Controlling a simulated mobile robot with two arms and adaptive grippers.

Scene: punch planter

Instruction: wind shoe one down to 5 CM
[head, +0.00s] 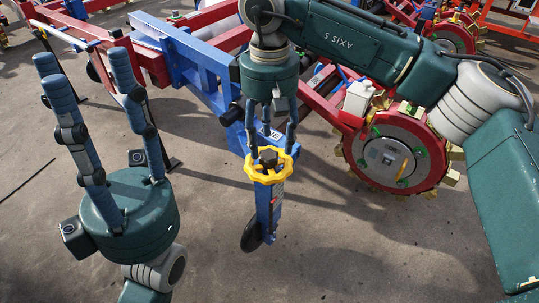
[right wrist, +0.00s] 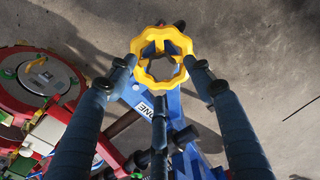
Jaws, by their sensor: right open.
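The shoe one column (head: 266,208) is a blue upright post with a dark shoe disc (head: 249,238) at its foot. A yellow scalloped handwheel (head: 256,176) sits on top of it. Beside it, the blue arm carries a label ending in "ONE" (right wrist: 144,108) in the right wrist view. My right gripper (head: 271,150) points down over the handwheel, its fingers spread around the near rim. In the right wrist view the handwheel (right wrist: 137,48) lies just beyond the fingertips; contact cannot be told. My left gripper (head: 86,75) is open and empty, pointing up, away from the column. Any depth scale is unreadable.
The blue and red planter frame (head: 190,55) runs behind the column. A red wheel unit (head: 388,150) with yellow-tan lugs stands to the right, below my right arm. A white container (head: 358,97) sits above it. Concrete floor in front and left is clear.

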